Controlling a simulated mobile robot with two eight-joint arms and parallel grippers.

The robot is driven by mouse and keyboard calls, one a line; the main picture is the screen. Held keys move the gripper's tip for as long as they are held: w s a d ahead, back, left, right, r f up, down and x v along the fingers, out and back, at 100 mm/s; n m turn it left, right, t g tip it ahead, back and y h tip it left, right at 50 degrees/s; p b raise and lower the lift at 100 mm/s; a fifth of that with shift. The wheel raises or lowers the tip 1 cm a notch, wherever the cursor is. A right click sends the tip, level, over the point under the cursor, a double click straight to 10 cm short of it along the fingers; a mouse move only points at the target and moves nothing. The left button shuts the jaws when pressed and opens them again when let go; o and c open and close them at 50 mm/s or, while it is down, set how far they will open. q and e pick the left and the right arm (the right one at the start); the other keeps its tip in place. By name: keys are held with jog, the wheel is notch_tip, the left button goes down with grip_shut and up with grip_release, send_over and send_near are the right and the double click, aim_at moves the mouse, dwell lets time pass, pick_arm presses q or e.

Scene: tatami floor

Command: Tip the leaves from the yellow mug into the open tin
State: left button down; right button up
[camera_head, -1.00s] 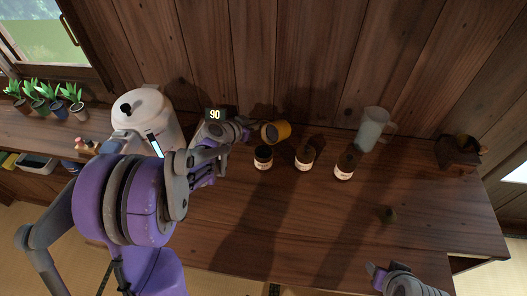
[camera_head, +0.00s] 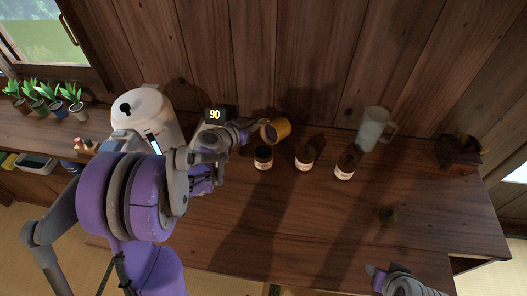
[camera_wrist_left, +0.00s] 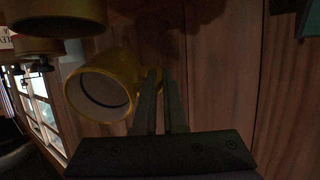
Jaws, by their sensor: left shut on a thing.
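The yellow mug (camera_head: 283,128) is tilted on its side above the counter, its mouth turned toward the left and front. My left gripper (camera_head: 254,132) is shut on it from the left, at its handle side.
A frosted jug (camera_head: 371,130) stands behind the right tin. A dark wooden box (camera_head: 456,152) is at the far right and a small round object (camera_head: 388,215) lies on the counter. A white rice-cooker-like pot (camera_head: 150,112) stands left. The front middle of the counter is clear.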

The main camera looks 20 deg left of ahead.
pick_arm(q)
jog(key=shift+s+a+r+t+h+b, duration=0.2)
jog(key=shift+s+t+h+b, duration=0.15)
jog(key=shift+s+t, duration=0.5)
pick_arm(e)
jog(key=shift+s+f, duration=0.1)
jog(key=shift+f, duration=0.35)
pick_arm(q)
jog(key=shift+w+r+t, duration=0.1)
jog(key=shift+t, duration=0.55)
pick_arm(e)
jog(key=shift+s+f, duration=0.1)
jog(key=shift+f, duration=0.2)
pick_arm(q)
jog(key=shift+s+a+r+t+h+b, duration=0.1)
jog(key=shift+s+t+h+b, duration=0.15)
jog(key=shift+t+b, duration=0.3)
jog(key=shift+s+r+t+h+b, duration=0.1)
jog(key=shift+t+h+b, duration=0.1)
jog(key=shift+t+b, duration=0.35)
pick_arm(e)
jog(key=shift+s+f, duration=0.25)
jog(key=shift+f, duration=0.75)
pick_arm(q)
jog(key=shift+s+a+r+t+b, duration=0.1)
jog(key=shift+s+t+b, duration=0.2)
jog(key=shift+t+b, duration=0.6)
pick_arm(e)
jog(key=shift+s+f, duration=0.15)
jog(key=shift+f, duration=0.9)
